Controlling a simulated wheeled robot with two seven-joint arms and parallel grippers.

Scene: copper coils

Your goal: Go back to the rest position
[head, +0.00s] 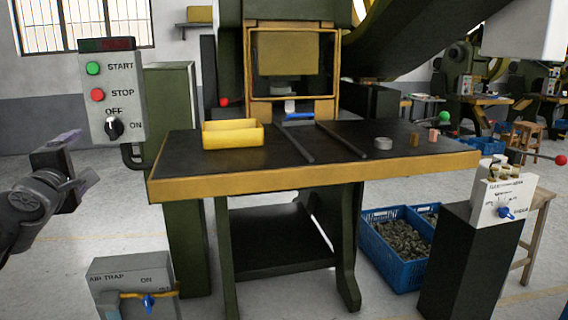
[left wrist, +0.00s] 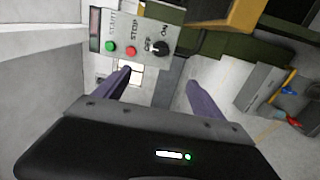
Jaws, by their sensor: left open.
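My left gripper (head: 80,160) is at the left edge of the head view, in the air left of the press table and below the control box. In the left wrist view its two purple fingers (left wrist: 158,88) are spread apart with nothing between them. The control box (head: 113,92) with START, STOP and an OFF/ON knob shows beyond the fingers in the left wrist view (left wrist: 138,35). The copper coils (head: 433,135) stand at the right end of the table, beside a grey ring (head: 383,143). My right gripper is not in either view.
The black press table (head: 330,165) with a yellow edge bears a yellow bin (head: 233,140) and two dark rails. An air trap box (head: 135,275) stands low at the front left. Blue crates (head: 385,262) and a switch post (head: 470,260) are at the right.

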